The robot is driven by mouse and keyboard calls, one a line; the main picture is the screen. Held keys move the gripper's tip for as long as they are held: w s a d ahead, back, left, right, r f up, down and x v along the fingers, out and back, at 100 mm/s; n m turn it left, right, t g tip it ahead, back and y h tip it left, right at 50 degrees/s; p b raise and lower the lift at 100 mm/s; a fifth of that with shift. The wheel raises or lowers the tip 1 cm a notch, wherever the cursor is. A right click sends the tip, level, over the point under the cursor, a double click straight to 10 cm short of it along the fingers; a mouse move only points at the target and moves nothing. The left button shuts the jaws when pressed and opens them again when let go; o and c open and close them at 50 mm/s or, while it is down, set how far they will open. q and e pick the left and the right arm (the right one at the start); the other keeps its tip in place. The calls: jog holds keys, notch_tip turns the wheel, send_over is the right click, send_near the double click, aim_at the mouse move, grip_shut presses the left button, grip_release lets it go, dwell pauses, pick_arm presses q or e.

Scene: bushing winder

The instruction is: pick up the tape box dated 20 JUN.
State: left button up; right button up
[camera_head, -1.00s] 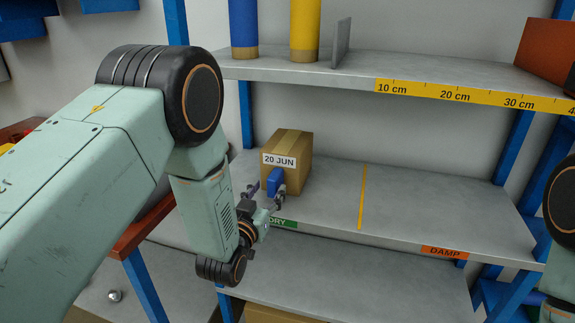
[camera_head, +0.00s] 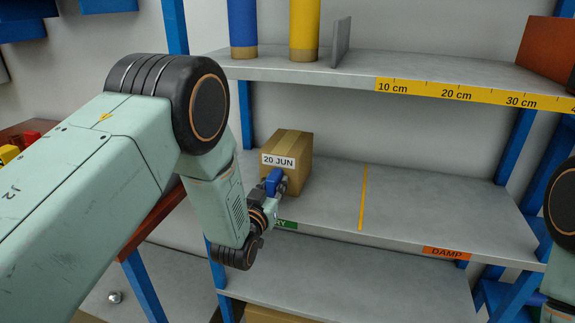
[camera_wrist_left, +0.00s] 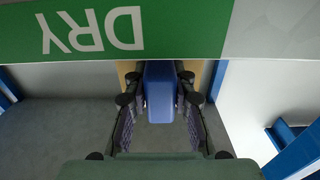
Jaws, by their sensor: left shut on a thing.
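The tape box (camera_head: 297,158) is brown cardboard with a white 20 JUN label on its front. It sits upright on the middle shelf, toward the left end, behind the green DRY label. A blue tab (camera_head: 273,178) sticks out from its front below the date. My left gripper (camera_head: 274,187) is in front of the box, with its fingers shut on this blue tab. The left wrist view shows the blue tab (camera_wrist_left: 160,92) between both fingers, with edges of the box (camera_wrist_left: 126,72) behind it. My right gripper is out of view.
The middle shelf (camera_head: 410,210) is bare right of the box, with a yellow line across it and an orange DAMP label (camera_head: 446,253). Blue posts flank the shelves.

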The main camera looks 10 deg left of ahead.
pick_arm(q)
jog(key=shift+s, duration=0.1)
jog(key=shift+c, duration=1.4)
jog(key=shift+d+r, duration=0.1)
jog(key=shift+d, duration=0.05)
grip_shut()
jog(key=shift+r, duration=0.1)
jog(key=shift+r+p, duration=0.75)
jog(key=shift+r, duration=4.2)
